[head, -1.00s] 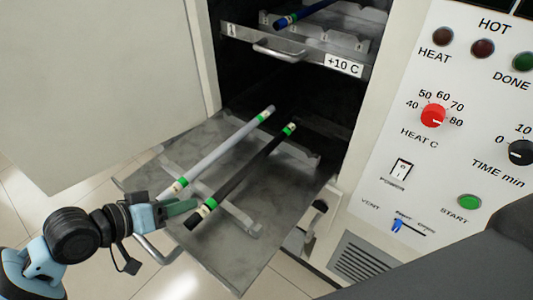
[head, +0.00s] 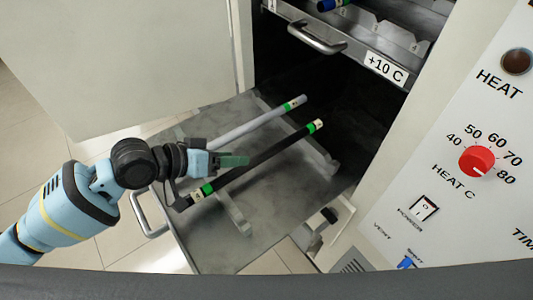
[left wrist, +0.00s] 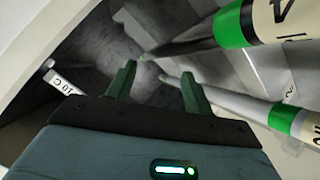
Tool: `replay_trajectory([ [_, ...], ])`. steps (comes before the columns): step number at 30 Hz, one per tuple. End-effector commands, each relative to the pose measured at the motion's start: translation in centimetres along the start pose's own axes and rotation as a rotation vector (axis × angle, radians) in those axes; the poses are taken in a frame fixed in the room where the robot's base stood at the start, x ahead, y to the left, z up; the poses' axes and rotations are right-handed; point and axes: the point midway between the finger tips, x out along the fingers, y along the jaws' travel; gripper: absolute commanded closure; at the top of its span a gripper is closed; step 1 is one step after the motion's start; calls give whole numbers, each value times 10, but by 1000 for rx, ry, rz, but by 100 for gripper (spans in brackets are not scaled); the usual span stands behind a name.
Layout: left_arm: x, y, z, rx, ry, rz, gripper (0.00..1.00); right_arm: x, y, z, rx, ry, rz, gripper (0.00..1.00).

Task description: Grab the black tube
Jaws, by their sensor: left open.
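The black tube (head: 260,158) lies on the pulled-out lower tray (head: 262,240), with green and white bands at its ends. A light grey tube (head: 255,123) lies beside it, to its left. My left gripper (head: 240,160) is open and empty near the near ends of both tubes, covering part of the grey one. In the left wrist view the open fingers (left wrist: 157,88) point into the chamber. My right gripper is not in view.
An upper drawer (head: 350,45) labelled +10 C holds a blue-ended rod (head: 330,5) above. The open cabinet door (head: 120,60) stands left. The control panel (head: 460,130) is on the right. The tray handle (head: 148,215) juts out at the front.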

Motion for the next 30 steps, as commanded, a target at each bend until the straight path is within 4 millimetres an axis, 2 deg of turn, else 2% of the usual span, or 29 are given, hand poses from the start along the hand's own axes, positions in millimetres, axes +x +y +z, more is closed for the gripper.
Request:
replay_trajectory([
  [4,6,0,0,-1,1,1,48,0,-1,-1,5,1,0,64],
  [10,25,0,0,-1,0,1,48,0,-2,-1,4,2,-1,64],
  [16,30,0,-1,0,0,1,48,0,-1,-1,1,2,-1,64],
  [24,66,-4,-3,-1,0,2,48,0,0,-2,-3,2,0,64],
  [30,78,-4,-3,0,0,0,48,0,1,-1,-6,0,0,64],
])
